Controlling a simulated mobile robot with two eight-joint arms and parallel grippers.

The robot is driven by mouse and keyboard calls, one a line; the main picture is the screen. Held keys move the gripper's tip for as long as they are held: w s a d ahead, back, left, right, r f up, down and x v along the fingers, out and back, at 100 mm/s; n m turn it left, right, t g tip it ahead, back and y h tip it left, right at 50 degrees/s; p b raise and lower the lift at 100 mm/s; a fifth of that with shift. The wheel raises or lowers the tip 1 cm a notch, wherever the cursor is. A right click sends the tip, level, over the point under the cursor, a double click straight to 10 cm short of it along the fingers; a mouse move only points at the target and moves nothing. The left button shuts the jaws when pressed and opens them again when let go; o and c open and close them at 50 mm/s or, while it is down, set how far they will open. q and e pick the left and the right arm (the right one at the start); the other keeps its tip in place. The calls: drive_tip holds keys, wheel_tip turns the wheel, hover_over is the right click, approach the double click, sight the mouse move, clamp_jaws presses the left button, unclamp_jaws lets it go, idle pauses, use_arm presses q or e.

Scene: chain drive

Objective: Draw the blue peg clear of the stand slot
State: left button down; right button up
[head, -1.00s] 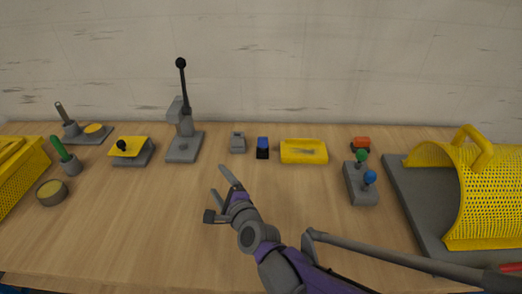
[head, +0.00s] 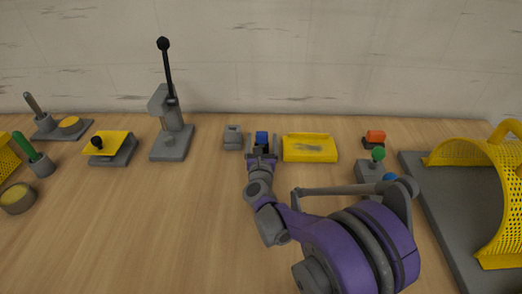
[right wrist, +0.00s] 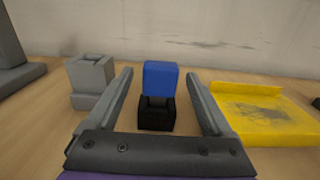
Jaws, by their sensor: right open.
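The blue peg (head: 262,136) is a block with a blue top and a narrower dark grey lower part. In the right wrist view the blue peg (right wrist: 161,76) stands upright in the slot of a small black stand (right wrist: 157,116). My right gripper (head: 262,145) is open, with one finger on each side of the peg and stand. In the right wrist view gaps show between both fingers and the peg. The gripper hides most of the stand in the head view. My left gripper is not in view.
A grey slotted block (head: 233,138) stands just left of the peg, close to my left-hand finger. A yellow tray (head: 310,157) lies close on the right. A grey lever press (head: 172,142) stands farther left. The wall is behind; the table in front is mostly clear.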

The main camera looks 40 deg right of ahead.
drive_tip(key=shift+x, duration=2.1)
drive_tip(key=shift+c, duration=0.2)
drive_tip(key=shift+r, duration=0.1)
clamp_jaws()
